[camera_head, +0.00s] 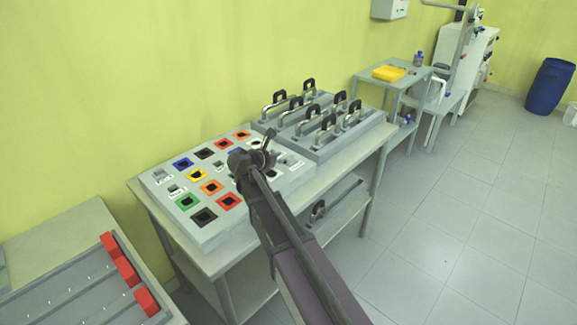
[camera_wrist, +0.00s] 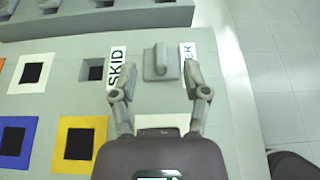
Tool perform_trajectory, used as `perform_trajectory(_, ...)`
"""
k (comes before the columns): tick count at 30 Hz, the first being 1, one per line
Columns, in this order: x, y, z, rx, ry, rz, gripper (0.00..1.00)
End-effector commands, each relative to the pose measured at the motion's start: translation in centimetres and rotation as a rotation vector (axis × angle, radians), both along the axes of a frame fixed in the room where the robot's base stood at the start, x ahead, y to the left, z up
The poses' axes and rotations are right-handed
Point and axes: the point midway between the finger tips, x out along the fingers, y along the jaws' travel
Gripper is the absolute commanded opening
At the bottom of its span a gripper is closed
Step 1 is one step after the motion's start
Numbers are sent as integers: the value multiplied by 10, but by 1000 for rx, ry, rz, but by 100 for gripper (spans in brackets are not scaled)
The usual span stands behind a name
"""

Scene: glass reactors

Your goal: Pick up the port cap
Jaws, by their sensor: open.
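A small grey cap with a raised upright grip (camera_wrist: 161,62), which looks like the port cap, sits on the grey panel (camera_wrist: 215,105) in the wrist view. It lies between a label reading "SKID" and a partly covered one ending in "ER". My gripper (camera_wrist: 153,80) is open and empty, with one finger on each side of the cap's near edge in the picture. I cannot tell the height of the fingertips over the panel. In the head view my gripper (camera_head: 262,152) is over the right part of the panel. I cannot make out the cap there.
Coloured square sockets (camera_wrist: 80,143) lie left of the fingers. A raised rack with several metal-handled pieces (camera_head: 325,125) stands behind the panel on the same table (camera_head: 345,158). A tray with red blocks (camera_head: 125,270) is at the lower left. Open floor lies to the right.

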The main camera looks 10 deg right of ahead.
Motion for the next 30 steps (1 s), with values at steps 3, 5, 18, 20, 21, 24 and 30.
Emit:
perform_trajectory(3,2,-3,-2,0,0,0,60)
perform_trajectory(5,3,-3,-1,0,0,1,60)
perform_trajectory(18,8,-11,-5,0,0,-1,60)
perform_trajectory(20,11,-16,-8,0,0,-1,60)
perform_trajectory(21,14,-20,-9,0,1,-2,60)
perform_trajectory(24,20,-30,-13,0,0,-1,60)
perform_trajectory(30,29,-43,-19,0,0,-1,60)
